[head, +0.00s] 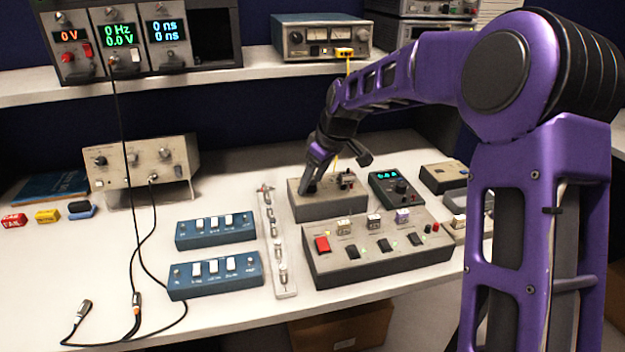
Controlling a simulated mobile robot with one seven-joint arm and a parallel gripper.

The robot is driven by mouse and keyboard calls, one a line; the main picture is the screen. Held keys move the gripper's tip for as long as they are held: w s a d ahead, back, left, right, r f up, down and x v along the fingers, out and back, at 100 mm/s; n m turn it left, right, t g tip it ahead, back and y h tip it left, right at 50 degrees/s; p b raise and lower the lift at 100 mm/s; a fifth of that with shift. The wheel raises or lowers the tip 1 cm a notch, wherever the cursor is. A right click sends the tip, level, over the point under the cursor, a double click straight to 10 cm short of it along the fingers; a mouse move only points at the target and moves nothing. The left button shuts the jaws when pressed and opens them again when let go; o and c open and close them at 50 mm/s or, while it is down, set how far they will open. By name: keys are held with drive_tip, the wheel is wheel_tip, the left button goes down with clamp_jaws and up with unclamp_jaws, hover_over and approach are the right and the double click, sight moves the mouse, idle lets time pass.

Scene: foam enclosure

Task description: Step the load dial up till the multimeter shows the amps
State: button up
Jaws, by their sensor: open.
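A dark box with a lit green display (386,175) and a round black knob (400,187) stands right of centre on the bench. Its digits are too small to read surely, and I cannot tell whether it is the multimeter. A grey-beige box (325,207) with small black and red fittings on top stands just left of it. I cannot tell which control is the load dial. My gripper (310,187) is open, pointing down at the left part of the grey-beige box's top. I cannot tell whether the fingers touch it or stand around a control there.
A grey panel with switches (375,262) lies in front of the grey-beige box. Two blue switch boxes (215,230) and a white strip (285,277) lie to the left. A yellow lead (347,68) hangs behind my arm. Black cables (140,240) cross the left bench.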

clamp_jaws()
idle(0.3)
drive_tip(key=shift+m, duration=0.3)
drive_tip(key=m, duration=0.1)
drive_tip(key=m+t+h, duration=0.1)
drive_tip(key=m, duration=0.1)
drive_tip(key=shift+s+a+m+b, duration=0.1)
drive_tip(key=shift+a+m+b, duration=0.1)
drive_tip(key=shift+m+b, duration=0.1)
drive_tip(key=shift+m+t+h, duration=0.4)
drive_tip(key=shift+m+h, duration=0.6)
drive_tip(key=shift+m, duration=1.2)
unclamp_jaws()
